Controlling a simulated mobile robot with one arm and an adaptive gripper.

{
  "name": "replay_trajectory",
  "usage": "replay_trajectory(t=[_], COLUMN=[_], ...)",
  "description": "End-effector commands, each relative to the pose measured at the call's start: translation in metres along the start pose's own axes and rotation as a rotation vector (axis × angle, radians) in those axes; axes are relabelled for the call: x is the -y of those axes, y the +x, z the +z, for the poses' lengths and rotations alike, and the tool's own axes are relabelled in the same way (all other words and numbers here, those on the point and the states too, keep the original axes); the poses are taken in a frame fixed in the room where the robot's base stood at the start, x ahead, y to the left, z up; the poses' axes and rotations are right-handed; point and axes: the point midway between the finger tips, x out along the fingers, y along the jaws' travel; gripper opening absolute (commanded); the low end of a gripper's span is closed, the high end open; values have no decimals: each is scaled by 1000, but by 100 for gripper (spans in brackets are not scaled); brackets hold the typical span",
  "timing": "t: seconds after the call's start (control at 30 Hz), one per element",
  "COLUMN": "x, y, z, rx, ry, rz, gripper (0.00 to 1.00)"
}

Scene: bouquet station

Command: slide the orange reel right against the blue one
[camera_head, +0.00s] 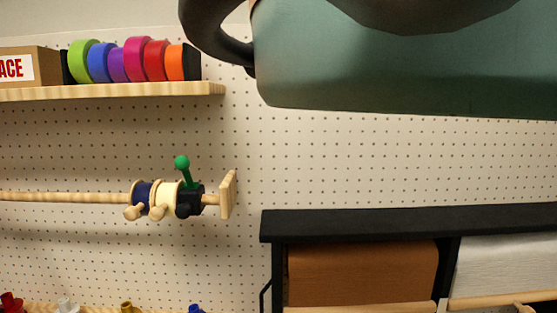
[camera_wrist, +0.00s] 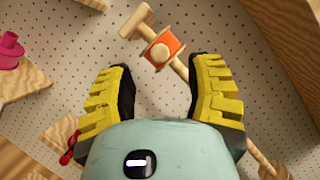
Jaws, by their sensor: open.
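In the wrist view, the orange reel (camera_wrist: 173,43) sits on a pale wooden rod and has a round wooden knob on its near side. My gripper (camera_wrist: 161,66) is open, its two yellow-padded fingers spread apart, with the reel seen beyond and between the fingertips. Neither finger visibly touches the reel. In the head view, a dark blue reel (camera_head: 141,193) sits on a wooden rod beside a cream reel (camera_head: 168,197). The orange reel does not show in the head view, and no blue reel is visible in the wrist view.
In the head view, a black clamp with a green lever (camera_head: 187,175) and a wooden end plate (camera_head: 228,194) are right of the cream reel. A shelf (camera_head: 120,92) holds tape rolls above. A black paper rack (camera_head: 400,223) stands lower right. A pink part (camera_wrist: 9,50) is left in the wrist view.

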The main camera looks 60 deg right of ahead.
Motion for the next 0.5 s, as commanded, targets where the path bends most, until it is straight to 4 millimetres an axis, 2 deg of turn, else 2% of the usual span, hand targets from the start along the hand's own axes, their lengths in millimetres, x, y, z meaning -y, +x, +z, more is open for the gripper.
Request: replay_trajectory(t=[0.03, 0.2, 0.5], x=[5, 5, 2], y=[10, 31, 50], z=[2, 1, 1], rx=[1, -1, 1], ry=[-4, -4, 0], rz=[-5, -4, -3], gripper=[52, 52, 52])
